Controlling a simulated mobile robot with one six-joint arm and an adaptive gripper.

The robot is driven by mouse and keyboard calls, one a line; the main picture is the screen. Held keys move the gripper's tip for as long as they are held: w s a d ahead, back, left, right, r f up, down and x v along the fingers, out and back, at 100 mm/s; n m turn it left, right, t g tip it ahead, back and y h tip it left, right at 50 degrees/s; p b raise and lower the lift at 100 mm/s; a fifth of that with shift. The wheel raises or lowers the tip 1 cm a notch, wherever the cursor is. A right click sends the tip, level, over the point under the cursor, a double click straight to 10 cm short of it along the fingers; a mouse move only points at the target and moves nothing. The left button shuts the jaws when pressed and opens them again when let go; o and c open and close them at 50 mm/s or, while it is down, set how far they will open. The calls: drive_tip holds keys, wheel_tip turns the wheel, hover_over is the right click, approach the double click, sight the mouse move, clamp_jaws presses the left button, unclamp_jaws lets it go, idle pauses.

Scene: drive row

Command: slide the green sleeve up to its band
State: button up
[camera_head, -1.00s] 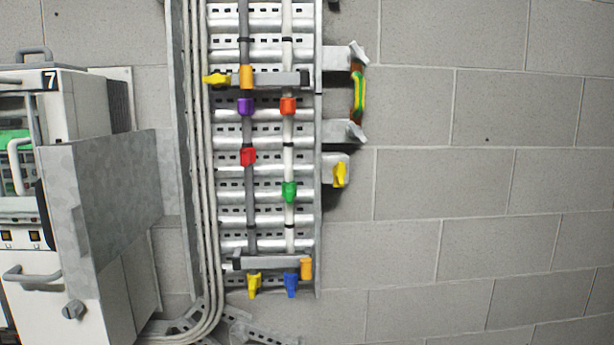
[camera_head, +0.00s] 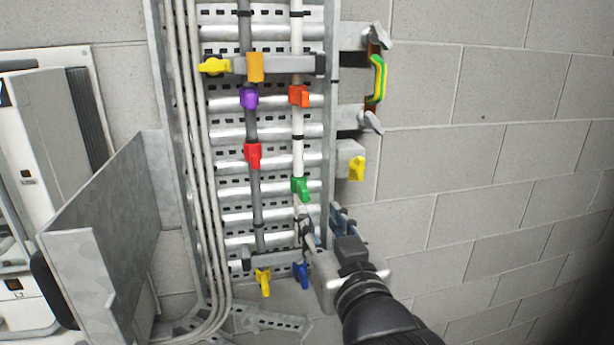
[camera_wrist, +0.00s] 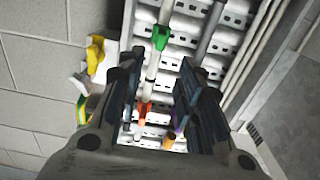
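The green sleeve (camera_head: 301,188) sits on the white vertical cable (camera_head: 297,75), with its tab towards the lower right. A dark band (camera_head: 297,137) circles that cable a short way above the sleeve. My gripper (camera_head: 322,222) is just below and to the right of the sleeve in the head view, apart from it. In the wrist view my gripper (camera_wrist: 157,85) has its two fingers wide apart with nothing held. There the green sleeve (camera_wrist: 161,37) shows beyond the fingers, near the top. My gripper hides part of the cable below the sleeve in the head view.
An orange-red sleeve (camera_head: 299,96) is higher on the white cable. Red (camera_head: 253,155) and purple (camera_head: 249,97) sleeves are on the grey cable beside it. A metal panel (camera_head: 105,225) stands at left.

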sight(306, 193)
drive_tip(key=p+x, duration=0.4)
drive_tip(key=x, duration=0.8)
drive_tip(key=shift+w+a+f, duration=0.1)
drive_tip(key=shift+w, duration=0.25)
clamp_jaws()
